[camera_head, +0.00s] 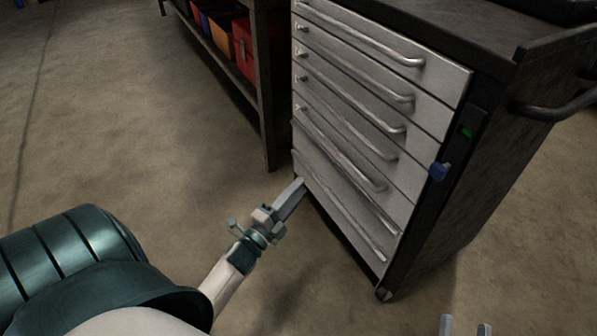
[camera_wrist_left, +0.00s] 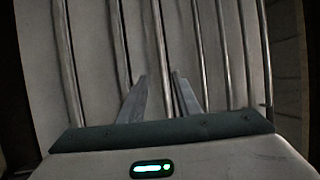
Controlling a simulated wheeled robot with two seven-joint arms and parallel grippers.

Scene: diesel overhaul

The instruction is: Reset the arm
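My left gripper (camera_head: 297,187) is at the lower left front of a grey drawer cabinet (camera_head: 375,135). In the left wrist view its two fingers (camera_wrist_left: 162,95) stand apart, with a drawer handle bar (camera_wrist_left: 157,50) showing between them. I see no finger closed on the bar, and I cannot tell whether they touch it. My right gripper (camera_head: 465,328) shows only as two separated fingertips at the bottom edge, with nothing between them.
The cabinet has several drawers with long bar handles (camera_head: 375,48) and a side push handle (camera_head: 560,108). A shelf (camera_head: 262,100) with red and orange bins (camera_head: 243,45) stands behind to the left. The floor (camera_head: 120,130) at left is clear.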

